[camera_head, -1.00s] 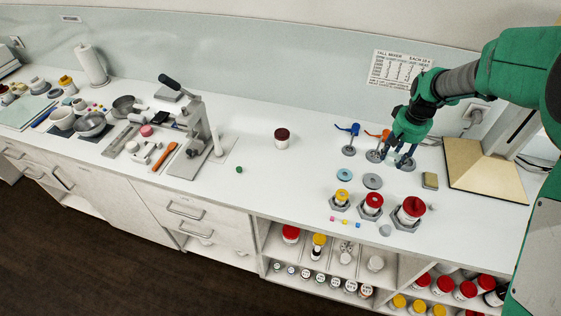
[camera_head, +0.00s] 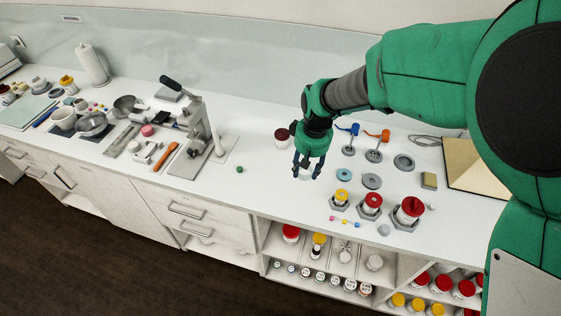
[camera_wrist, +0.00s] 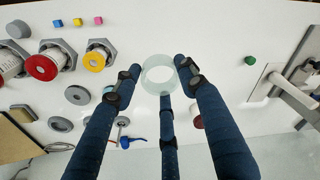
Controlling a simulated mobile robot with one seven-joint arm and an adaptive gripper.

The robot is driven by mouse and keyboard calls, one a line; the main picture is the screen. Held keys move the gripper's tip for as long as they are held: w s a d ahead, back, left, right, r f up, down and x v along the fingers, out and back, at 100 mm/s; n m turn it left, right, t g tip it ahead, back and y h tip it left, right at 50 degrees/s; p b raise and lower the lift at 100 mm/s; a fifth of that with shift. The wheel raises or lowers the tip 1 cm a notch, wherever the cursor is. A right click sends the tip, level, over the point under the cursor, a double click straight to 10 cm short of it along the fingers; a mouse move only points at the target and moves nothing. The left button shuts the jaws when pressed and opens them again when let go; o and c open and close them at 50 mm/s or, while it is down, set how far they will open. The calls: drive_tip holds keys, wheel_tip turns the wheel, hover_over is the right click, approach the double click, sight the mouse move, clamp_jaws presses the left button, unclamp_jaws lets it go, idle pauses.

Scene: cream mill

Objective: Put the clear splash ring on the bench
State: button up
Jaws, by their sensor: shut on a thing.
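My gripper (camera_head: 307,172) is over the bench (camera_head: 262,195), left of the blue-handled and orange-handled stirrers, with its blue fingers pointing down. In the wrist view my gripper (camera_wrist: 158,82) is shut on the clear splash ring (camera_wrist: 159,88), a pale see-through ring between the fingertips. In the head view the ring (camera_head: 304,177) shows only faintly under the fingers. White bench top lies below it. I cannot tell whether the ring touches the bench.
A dark-lidded jar (camera_head: 282,138) stands just behind and left of my gripper. A small green cap (camera_head: 239,169) lies to the left. Blue and grey discs (camera_head: 371,181) and capped jars in hex holders (camera_head: 408,213) are to the right. Bench between the green cap and my gripper is clear.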

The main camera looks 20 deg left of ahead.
drive_tip(key=shift+s+a+n, duration=0.4)
drive_tip(key=shift+s+a, duration=0.7)
drive_tip(key=shift+a, duration=0.15)
wheel_tip(320, 180, down, 10)
drive_tip(key=shift+s+r, duration=0.1)
drive_tip(key=w+a, duration=0.2)
drive_tip(key=w, duration=0.2)
drive_tip(key=w+a+f, duration=0.1)
drive_tip(key=w+a, duration=0.2)
drive_tip(key=w, duration=0.1)
drive_tip(key=w+a+b, duration=0.1)
drive_tip(key=w+a, duration=0.2)
drive_tip(key=w, duration=0.2)
drive_tip(key=shift+f, duration=0.2)
drive_tip(key=shift+w+a+f, duration=0.1)
drive_tip(key=shift+w+a, duration=0.1)
drive_tip(key=shift+w, duration=0.2)
drive_tip(key=shift+f, duration=1.7)
